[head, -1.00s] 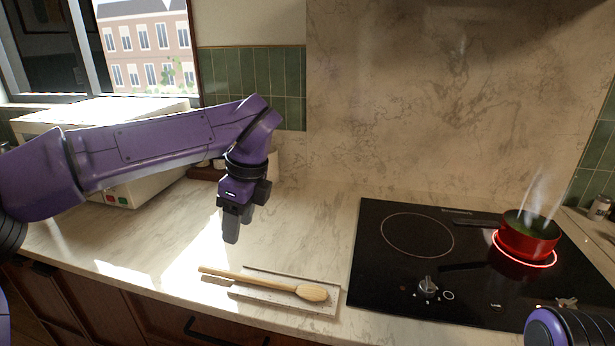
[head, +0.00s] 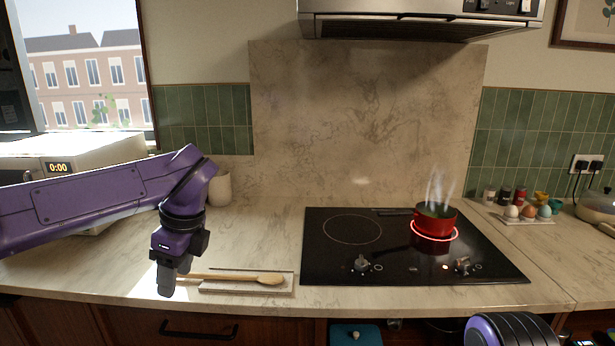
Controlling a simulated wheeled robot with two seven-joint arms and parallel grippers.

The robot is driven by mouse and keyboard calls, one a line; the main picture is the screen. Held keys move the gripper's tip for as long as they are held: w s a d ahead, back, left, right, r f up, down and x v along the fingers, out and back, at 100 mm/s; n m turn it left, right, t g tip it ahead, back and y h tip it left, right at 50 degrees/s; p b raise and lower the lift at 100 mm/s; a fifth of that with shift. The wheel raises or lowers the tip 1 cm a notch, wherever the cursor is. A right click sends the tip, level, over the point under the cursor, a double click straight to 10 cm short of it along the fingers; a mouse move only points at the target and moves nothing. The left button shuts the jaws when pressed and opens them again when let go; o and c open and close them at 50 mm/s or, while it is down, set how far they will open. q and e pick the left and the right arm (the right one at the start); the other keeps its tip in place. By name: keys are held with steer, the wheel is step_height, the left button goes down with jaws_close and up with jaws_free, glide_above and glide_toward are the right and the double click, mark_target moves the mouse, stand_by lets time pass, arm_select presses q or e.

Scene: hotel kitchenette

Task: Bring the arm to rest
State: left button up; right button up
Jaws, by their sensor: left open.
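My left gripper (head: 167,279) points down above the counter, to the left of the wooden spoon (head: 262,279). It is open and holds nothing that I can see; its fingers overlap in this view. The spoon lies on a pale spoon rest (head: 286,287), its handle pointing left and its end partly hidden behind the gripper. Only a rounded purple and black part of my right arm shows at the bottom right; the right gripper is out of view.
A red pot (head: 436,224) steams on the glowing back right ring of the black cooktop (head: 330,268). A microwave (head: 75,150) stands at the left, behind my left arm. A tray of eggs (head: 529,218) and small jars stand at the right. The front left counter is clear.

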arm_select(q)
steer(key=a+f+m+t+y, duration=0.2)
steer(key=a+f+m+y, duration=0.1)
steer(key=f+m, duration=0.65)
steer(key=a+f+m+t+y, duration=0.1)
steer(key=a+f+m+y, duration=0.4)
steer(key=f, duration=0.8)
steer(key=s+d+f+m+t+h, duration=0.1)
steer(key=s+f+m+t, duration=0.15)
steer(key=f+m, duration=0.4)
steer(key=s+d+f+m+t+h, duration=0.1)
steer(key=s+f+m, duration=0.2)
steer(key=f+m, duration=0.35)
steer(key=s+f+m+g+h, duration=0.1)
steer(key=s+f+m+h, duration=0.2)
steer(key=s+m, duration=0.6)
steer(key=s+f+m+g+h, duration=0.2)
steer(key=s+f+m, duration=0.4)
steer(key=s, duration=0.8)
steer(key=a+m, duration=0.1)
steer(key=m, duration=0.2)
steer(key=shift+s+f+m+h, duration=0.35)
steer(key=shift+f+h, duration=0.05)
steer(key=shift+w+g, duration=0.1)
steer(key=shift+g, duration=0.15)
